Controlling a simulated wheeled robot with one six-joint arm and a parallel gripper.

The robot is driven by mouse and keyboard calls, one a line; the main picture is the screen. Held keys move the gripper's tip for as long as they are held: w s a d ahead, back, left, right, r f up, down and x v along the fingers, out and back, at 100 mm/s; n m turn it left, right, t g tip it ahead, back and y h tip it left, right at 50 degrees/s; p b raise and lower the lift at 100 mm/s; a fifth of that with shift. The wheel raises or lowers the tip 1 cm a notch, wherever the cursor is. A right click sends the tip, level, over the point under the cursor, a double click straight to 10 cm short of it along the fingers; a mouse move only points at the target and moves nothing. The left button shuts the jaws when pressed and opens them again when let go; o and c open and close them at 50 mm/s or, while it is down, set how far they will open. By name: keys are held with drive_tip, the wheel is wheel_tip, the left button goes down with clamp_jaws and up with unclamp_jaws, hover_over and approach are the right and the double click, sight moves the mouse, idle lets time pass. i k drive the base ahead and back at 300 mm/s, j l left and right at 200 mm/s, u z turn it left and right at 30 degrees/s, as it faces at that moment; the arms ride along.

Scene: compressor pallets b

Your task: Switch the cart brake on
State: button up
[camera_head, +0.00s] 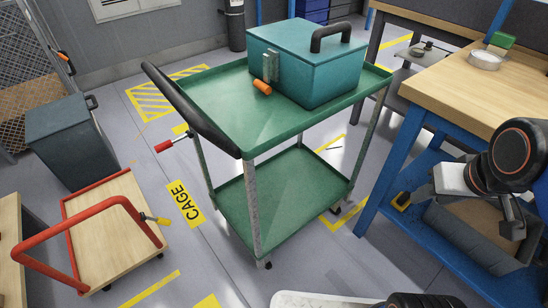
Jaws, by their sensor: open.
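A green two-shelf cart (225,107) stands in the middle, with a black push handle (188,108) at its left end. A lever with a red grip (164,147) sticks out leftward below that handle, beside a small yellow plate (180,129). It looks like the cart brake; its marked position is too small to read. A teal lidded box (310,67) with an orange-handled latch (262,87) sits on the top shelf. My gripper (509,215) is at the right edge, open and pointing down, well apart from the cart and lever.
A low red-framed trolley (118,232) with a yellow-tipped lever (155,219) stands at lower left, near a dark lidded bin (72,142). A blue-legged wooden workbench (465,85) stands at right, with a grey open tray (465,235) on its lower shelf.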

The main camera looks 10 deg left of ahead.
sight(163, 146)
drive_tip(key=u, duration=1.4)
drive_tip(key=i+j+u, duration=0.1)
drive_tip(key=i+j, duration=0.45)
drive_tip(key=j, duration=0.1)
